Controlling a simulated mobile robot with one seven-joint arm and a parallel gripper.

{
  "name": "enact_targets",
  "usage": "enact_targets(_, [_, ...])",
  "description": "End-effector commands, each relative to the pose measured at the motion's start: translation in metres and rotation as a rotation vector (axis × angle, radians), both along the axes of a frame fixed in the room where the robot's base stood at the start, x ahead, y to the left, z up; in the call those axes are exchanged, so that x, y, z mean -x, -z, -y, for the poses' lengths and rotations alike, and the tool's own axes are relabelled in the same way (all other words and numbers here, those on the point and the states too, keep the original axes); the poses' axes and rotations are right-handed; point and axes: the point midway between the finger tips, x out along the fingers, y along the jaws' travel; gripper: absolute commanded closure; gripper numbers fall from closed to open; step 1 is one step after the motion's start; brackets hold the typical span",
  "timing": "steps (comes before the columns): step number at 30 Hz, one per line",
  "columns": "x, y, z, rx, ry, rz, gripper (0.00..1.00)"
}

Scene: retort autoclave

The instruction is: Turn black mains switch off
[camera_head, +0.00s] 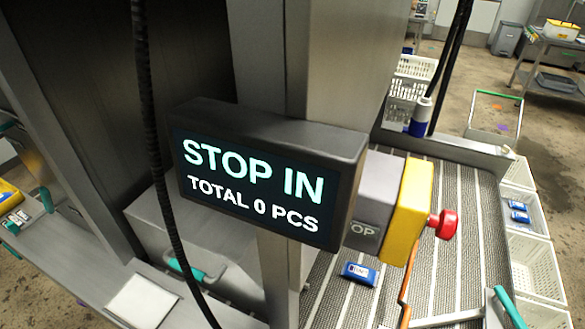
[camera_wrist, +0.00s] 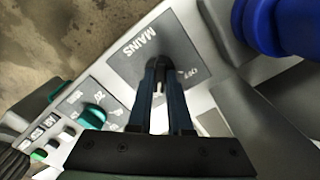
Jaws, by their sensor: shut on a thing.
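The grey plate marked MAINS (camera_wrist: 130,62) is in the upper middle of the wrist view, and the word OFF shows on it to the right of the fingertips. My gripper (camera_wrist: 166,72) reaches up onto this plate with its two dark fingers close together. The fingers are shut on the black mains switch, which sits between the tips and is mostly hidden by them. Which way the switch points cannot be told. The head view shows neither my gripper nor the mains plate.
A green knob (camera_wrist: 92,116) and several small buttons are left of my fingers in the wrist view. A blue rounded thing (camera_wrist: 285,25) is at the upper right. In the head view a STOP IN display (camera_head: 258,185) and a red stop button (camera_head: 443,224) stand before a conveyor.

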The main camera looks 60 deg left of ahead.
Motion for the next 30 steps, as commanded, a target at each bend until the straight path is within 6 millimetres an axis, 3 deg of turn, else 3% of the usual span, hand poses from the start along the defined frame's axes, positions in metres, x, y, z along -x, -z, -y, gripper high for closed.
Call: enact_targets(30, [-0.0007, -0.0022, 0.0003, 0.001, -0.887, -0.001, 1.00])
